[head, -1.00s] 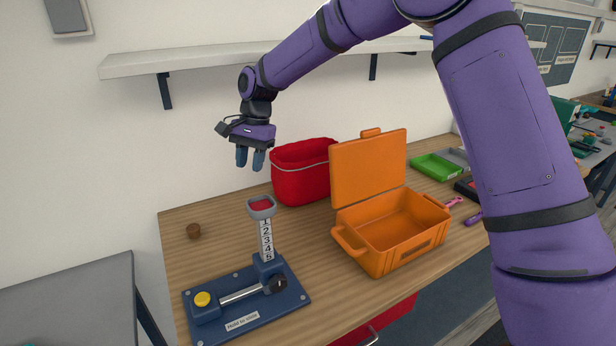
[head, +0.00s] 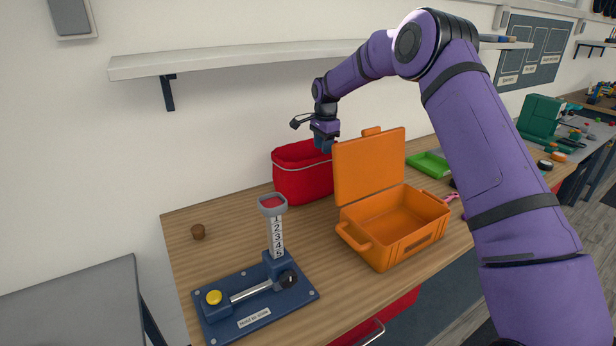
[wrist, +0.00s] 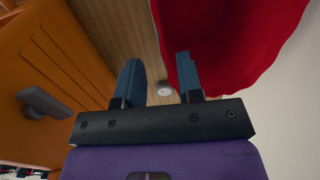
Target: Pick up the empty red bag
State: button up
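The red bag (head: 304,181) stands upright on the wooden table against the back wall, its zip edge showing along the rim. In the wrist view the red bag (wrist: 235,40) fills the upper right. My gripper (head: 324,146) is at the bag's right rear rim, behind the orange case lid. In the wrist view my gripper (wrist: 159,68) is open, with table between its fingers and the right finger overlapping the red bag. I cannot tell whether that finger touches the bag or is inside it. The bag's inside is hidden.
An open orange case (head: 395,228) stands close to the bag's right, its lid (head: 370,165) upright beside my gripper. A blue slider device (head: 255,300) stands in front. A wall shelf (head: 230,60) runs above.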

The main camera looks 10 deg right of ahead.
aim_at(321, 158)
jog(key=shift+w+a+f, duration=0.1)
jog(key=shift+w+f, duration=0.15)
jog(key=shift+f, duration=1.1)
jog(key=shift+w+a+f, duration=0.1)
jog(key=shift+w+f, duration=0.1)
jog(key=shift+f, duration=1.15)
grip_shut()
